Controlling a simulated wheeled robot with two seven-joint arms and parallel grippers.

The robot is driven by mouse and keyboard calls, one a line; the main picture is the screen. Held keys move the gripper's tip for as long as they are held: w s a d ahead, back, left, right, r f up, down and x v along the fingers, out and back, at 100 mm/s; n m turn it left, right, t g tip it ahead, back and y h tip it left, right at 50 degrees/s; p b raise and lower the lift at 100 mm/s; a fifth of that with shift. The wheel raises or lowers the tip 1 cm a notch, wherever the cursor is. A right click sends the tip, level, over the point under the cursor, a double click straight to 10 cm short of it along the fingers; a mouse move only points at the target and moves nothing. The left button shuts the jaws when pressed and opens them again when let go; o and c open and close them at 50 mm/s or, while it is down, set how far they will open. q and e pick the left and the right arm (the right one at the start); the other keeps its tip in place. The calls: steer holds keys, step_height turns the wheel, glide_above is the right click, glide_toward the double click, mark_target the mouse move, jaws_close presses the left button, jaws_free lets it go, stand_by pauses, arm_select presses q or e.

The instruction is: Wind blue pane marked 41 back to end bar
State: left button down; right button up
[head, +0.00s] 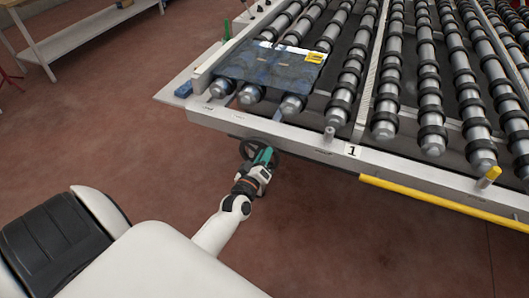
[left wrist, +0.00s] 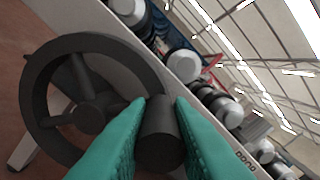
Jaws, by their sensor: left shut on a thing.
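The blue pane (head: 262,69) lies flat on the rollers at the near left corner of the roller table in the head view. It carries a yellow label (head: 314,57) at its right corner, too small to read. A dark handwheel (head: 280,168) sits below the table's front edge and fills the left of the left wrist view (left wrist: 36,105). My left gripper (head: 263,160) is at this wheel, its green fingers (left wrist: 160,112) shut on the wheel's dark round handle (left wrist: 162,142). My right gripper is out of view. I cannot tell which rail is the end bar.
The roller table (head: 300,138) runs off to the right, with a plate marked 1 (head: 352,151) and a yellow rail (head: 440,203) on its front. A light bench (head: 85,36) stands at the back left. The red-brown floor around my left arm is clear.

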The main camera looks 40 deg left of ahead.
arm_select(q)
steer(key=c, duration=1.3)
jaws_free()
steer(key=b+v, duration=0.1)
steer(key=v, duration=1.1)
steer(key=shift+b, duration=0.35)
steer(key=shift+a, duration=0.1)
